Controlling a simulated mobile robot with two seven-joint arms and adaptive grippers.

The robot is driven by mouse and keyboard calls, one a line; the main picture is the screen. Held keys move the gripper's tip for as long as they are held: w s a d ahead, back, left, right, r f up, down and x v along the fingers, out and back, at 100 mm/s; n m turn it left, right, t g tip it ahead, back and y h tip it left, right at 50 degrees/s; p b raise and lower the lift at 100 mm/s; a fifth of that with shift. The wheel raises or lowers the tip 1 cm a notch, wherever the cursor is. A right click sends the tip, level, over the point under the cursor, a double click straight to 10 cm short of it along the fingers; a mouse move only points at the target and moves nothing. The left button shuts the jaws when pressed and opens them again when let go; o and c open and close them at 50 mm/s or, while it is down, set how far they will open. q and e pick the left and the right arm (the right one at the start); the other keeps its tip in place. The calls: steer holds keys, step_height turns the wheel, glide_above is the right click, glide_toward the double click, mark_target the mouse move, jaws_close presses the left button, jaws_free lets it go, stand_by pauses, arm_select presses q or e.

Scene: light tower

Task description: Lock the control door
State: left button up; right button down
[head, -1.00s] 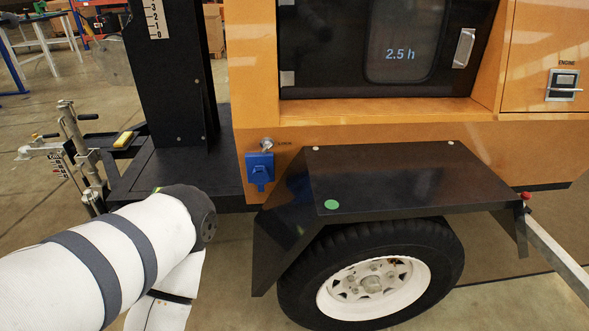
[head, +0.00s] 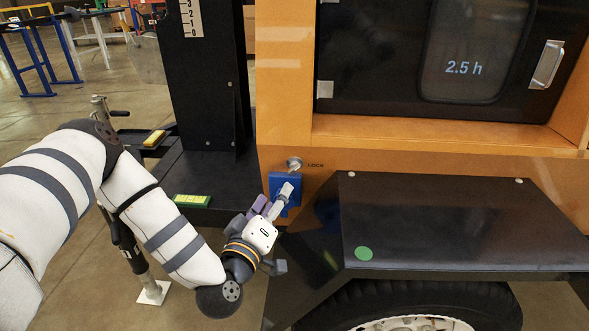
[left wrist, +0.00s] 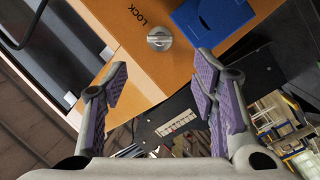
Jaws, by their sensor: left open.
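The control door (head: 395,65) is a dark panel with a window reading "2.5 h" and a silver handle (head: 546,65) at its right; it looks shut. The round silver lock (head: 295,163), labelled LOCK, sits on the orange body below the door; in the left wrist view the lock (left wrist: 160,39) shows a slot or ridge across its face. My left gripper (head: 281,196) is in front of the blue box below the lock. In the left wrist view, its purple-padded fingers (left wrist: 160,85) are open and empty, with the lock ahead of them and apart. My right gripper is not in view.
A blue socket box (head: 275,183) is just below the lock, partly hidden by my gripper; it also shows in the left wrist view (left wrist: 208,20). The black fender (head: 450,225) juts out at the right. The dark mast (head: 212,90) stands at the left.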

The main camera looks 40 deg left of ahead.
mark_target(293, 170)
arm_select(q)
steer(key=b+x, duration=0.1)
steer(key=x, duration=0.9)
steer(key=shift+d+f, duration=0.1)
steer(key=c, duration=1.2)
